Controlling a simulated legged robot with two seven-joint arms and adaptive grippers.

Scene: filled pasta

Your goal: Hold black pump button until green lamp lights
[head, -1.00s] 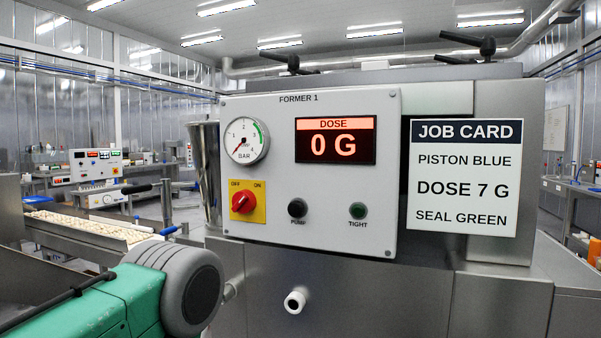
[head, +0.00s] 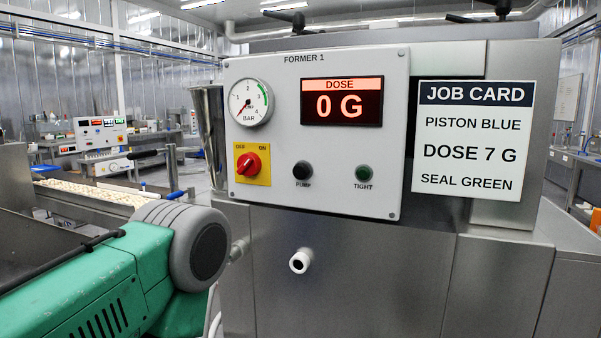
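The black pump button (head: 303,170), labelled PUMP, sits low on the white FORMER 1 panel (head: 315,218). Nothing touches it. The green lamp (head: 363,173), labelled TIGHT, is to its right and looks dark, unlit. The round BAR gauge (head: 249,102) is at the panel's upper left, with its needle low at the left end of the scale. The red display (head: 342,101) reads DOSE 0 G. Neither of my grippers is in view.
A red rotary switch (head: 249,164) on a yellow plate is left of the button. A white nozzle (head: 300,260) sticks out below the panel. A job card (head: 473,181) hangs right.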

